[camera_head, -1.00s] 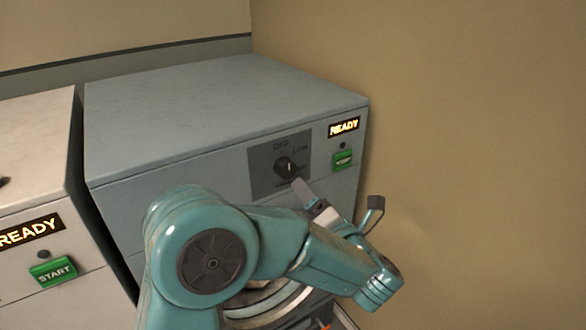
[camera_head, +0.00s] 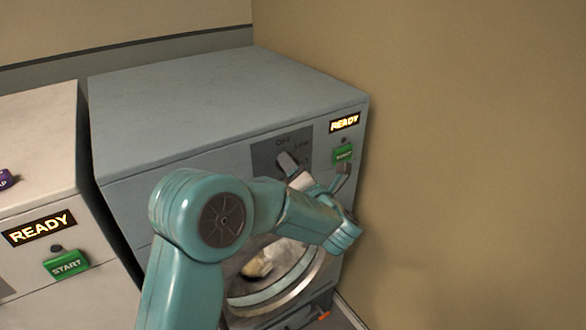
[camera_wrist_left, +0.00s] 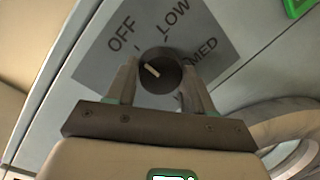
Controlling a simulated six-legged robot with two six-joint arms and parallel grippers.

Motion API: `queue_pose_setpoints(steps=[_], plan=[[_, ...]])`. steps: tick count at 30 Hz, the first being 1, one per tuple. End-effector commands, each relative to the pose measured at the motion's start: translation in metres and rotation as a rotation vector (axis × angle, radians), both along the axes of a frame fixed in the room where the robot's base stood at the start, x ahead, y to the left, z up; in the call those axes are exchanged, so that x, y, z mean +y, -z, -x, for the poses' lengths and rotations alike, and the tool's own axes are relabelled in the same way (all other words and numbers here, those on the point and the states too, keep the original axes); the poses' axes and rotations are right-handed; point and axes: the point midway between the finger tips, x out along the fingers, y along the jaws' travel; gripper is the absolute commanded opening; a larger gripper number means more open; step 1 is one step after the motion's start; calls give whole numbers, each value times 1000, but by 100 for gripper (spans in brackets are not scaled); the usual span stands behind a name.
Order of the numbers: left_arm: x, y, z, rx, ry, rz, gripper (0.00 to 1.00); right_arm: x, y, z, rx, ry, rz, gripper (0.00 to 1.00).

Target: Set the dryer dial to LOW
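The dryer (camera_head: 220,100) is the blue-grey machine against the wall. Its round black dial (camera_wrist_left: 166,78) sits on a dark grey panel (camera_head: 265,158) marked OFF, LOW and MED. In the left wrist view the dial's pale pointer line lies on the left of the knob, towards the OFF side; its exact setting is hard to tell. My left gripper (camera_head: 317,168) is open at the panel, its fingers apart on either side of the dial in the wrist view. I cannot tell if they touch it. In the head view a finger hides the dial. My right gripper is out of view.
A green START button (camera_head: 343,154) and a READY display (camera_head: 345,122) are right of the panel. The round door (camera_head: 247,300) is below. A white machine (camera_head: 30,180) with its own START button (camera_head: 67,264) stands left. A wall closes off the right.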

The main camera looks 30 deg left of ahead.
Motion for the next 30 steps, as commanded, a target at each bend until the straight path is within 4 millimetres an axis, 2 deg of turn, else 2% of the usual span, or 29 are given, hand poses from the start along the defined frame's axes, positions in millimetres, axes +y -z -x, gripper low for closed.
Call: queue_pose_setpoints(steps=[14,22,30], plan=[[-1,2,1,73,-1,-26,22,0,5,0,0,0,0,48],[-1,2,0,264,0,-104,22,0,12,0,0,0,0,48],[-1,0,0,503,1,-203,22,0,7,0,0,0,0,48]])
